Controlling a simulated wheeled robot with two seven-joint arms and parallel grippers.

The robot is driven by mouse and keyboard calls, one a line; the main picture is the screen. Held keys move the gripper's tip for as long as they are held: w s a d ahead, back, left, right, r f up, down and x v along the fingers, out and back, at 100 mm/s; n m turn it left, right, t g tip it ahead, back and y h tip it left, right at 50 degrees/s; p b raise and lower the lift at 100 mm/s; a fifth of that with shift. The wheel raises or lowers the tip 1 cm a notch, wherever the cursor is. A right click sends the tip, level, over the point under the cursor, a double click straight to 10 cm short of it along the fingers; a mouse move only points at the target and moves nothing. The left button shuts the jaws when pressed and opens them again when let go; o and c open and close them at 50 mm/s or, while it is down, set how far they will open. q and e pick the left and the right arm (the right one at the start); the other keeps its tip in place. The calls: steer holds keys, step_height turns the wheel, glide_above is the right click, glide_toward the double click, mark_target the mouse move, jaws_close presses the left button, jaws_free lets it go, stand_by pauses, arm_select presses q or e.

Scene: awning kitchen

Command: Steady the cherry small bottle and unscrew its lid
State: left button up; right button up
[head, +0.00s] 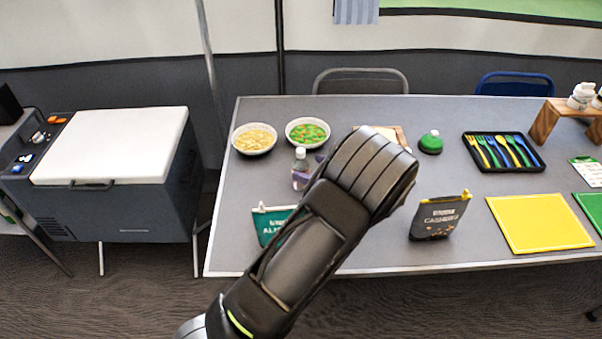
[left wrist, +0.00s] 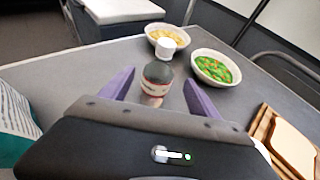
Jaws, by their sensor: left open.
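The small bottle (left wrist: 158,84) stands upright on the table, with a white lid (left wrist: 166,46), a dark upper body and a pale label with red marks. In the head view the bottle (head: 300,168) shows partly, just left of my left arm. My left gripper (left wrist: 158,92) is open, with its purple fingers on either side of the bottle; whether they touch it I cannot tell. The bottle's lower part is hidden by the gripper body in the left wrist view. My right gripper is in neither view.
Two bowls, one with pale food (head: 254,139) and one with green and orange food (head: 308,133), stand behind the bottle. A bread board (left wrist: 266,126), a dark pouch (head: 437,217) and a cutlery tray (head: 533,163) are to the right.

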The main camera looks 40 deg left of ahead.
mark_target(294, 164)
arm_select(q)
steer(key=shift+x, duration=1.2)
steer(key=shift+p+x, duration=0.45)
steer(key=shift+x, duration=2.15)
steer(key=shift+s, duration=0.1)
jaws_close()
step_height(294, 164, up, 10)
